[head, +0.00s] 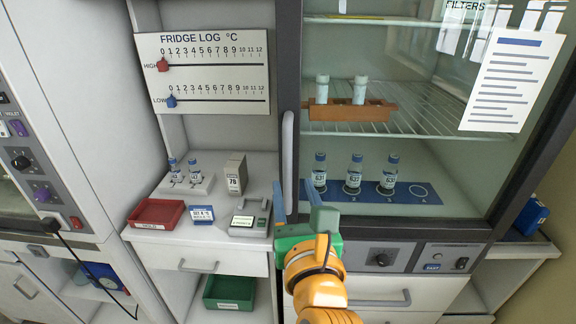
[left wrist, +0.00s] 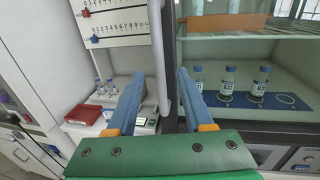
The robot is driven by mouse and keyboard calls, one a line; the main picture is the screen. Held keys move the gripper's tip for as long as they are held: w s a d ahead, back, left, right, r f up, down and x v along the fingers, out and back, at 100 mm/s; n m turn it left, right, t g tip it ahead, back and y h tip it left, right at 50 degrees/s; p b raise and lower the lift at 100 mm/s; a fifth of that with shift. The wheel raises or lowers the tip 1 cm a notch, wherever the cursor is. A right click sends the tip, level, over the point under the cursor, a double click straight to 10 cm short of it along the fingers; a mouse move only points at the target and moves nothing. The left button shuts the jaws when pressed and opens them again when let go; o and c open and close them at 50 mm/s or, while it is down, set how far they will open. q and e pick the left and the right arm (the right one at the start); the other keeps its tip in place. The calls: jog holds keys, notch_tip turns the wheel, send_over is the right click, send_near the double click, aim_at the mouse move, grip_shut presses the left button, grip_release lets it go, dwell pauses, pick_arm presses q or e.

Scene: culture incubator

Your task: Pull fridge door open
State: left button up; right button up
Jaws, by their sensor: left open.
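The fridge door (head: 293,60) has a dark frame around a glass pane and looks shut. Its pale vertical handle (head: 287,155) is on the left side of the frame. My left gripper (head: 294,188) is open, its two blue fingers pointing at the lower part of the handle. In the left wrist view the handle (left wrist: 162,60) shows between the open fingertips (left wrist: 159,73), one finger on each side. I cannot tell whether the fingers touch it or how deep it lies between them. My right gripper is not in view.
Behind the glass are several capped vials on a blue mat (head: 340,193) and an orange rack (head: 350,112) on a wire shelf. On the left counter are a red tray (head: 157,214), vials, a small box (head: 236,174) and a grey device (head: 249,219). A drawer front lies below the door.

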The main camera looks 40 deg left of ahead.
aim_at(288, 172)
pick_arm(q)
jog(key=p+x, duration=0.2)
jog(key=x, duration=0.5)
jog(key=shift+w+a+f, duration=0.2)
jog(key=shift+w+a, duration=0.05)
jog(key=shift+a, duration=0.1)
jog(key=shift+s+d, duration=0.15)
jog(key=shift+d, duration=0.05)
jog(key=shift+c, duration=0.9)
grip_shut()
